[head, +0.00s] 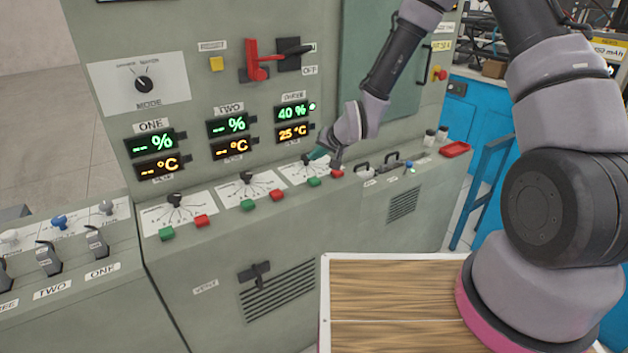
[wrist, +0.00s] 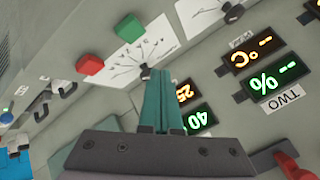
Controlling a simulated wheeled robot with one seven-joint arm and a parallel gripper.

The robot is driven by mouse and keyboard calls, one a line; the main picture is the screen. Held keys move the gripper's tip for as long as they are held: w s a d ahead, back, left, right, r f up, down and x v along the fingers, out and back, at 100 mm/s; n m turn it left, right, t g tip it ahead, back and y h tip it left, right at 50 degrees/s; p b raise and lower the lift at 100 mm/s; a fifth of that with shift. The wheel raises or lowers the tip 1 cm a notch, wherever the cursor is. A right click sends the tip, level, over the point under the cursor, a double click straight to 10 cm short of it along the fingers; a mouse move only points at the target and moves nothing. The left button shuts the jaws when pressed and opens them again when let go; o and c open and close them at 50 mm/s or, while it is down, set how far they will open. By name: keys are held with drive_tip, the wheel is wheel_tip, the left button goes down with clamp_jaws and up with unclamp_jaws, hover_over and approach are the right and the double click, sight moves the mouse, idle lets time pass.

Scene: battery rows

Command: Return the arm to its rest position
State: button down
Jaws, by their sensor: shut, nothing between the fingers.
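My gripper (head: 318,154) is in the head view at the third dial of the grey control panel (head: 375,215), below the display marked three. In the wrist view its teal fingers (wrist: 161,90) lie together, shut and empty. Their tips are close to the knob of the third dial (wrist: 145,72); I cannot tell whether they touch it. My arm reaches from the right side of the head view across to the panel. The display for three (head: 293,112) reads 40 % and 25 °C. The displays for one (head: 155,142) and two (head: 230,124) show dashes.
Green and red buttons (head: 278,195) sit below the dials. A red lever (head: 256,62) and a black handle (head: 255,272) stick out from the panel. A wooden surface (head: 390,290) is in front, near my arm's base.

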idle(0.3)
drive_tip(key=s+d+r+h, duration=0.2)
drive_tip(key=d+r, duration=0.6)
drive_tip(key=r, duration=0.3)
drive_tip(key=s+d+r+h, duration=0.2)
drive_tip(key=d+r, duration=0.6)
drive_tip(key=r, duration=0.3)
drive_tip(key=s+d+r+m, duration=0.1)
drive_tip(key=s+d+r, duration=0.2)
drive_tip(key=s, duration=0.4)
drive_tip(key=s+d+r+m, duration=0.1)
drive_tip(key=s+d+r, duration=0.3)
drive_tip(key=s+r, duration=0.2)
drive_tip(key=s+d+r+m, duration=0.1)
drive_tip(key=s+d+r, duration=0.2)
drive_tip(key=s, duration=0.6)
drive_tip(key=shift+d+r, duration=0.25)
drive_tip(key=shift+r, duration=0.45)
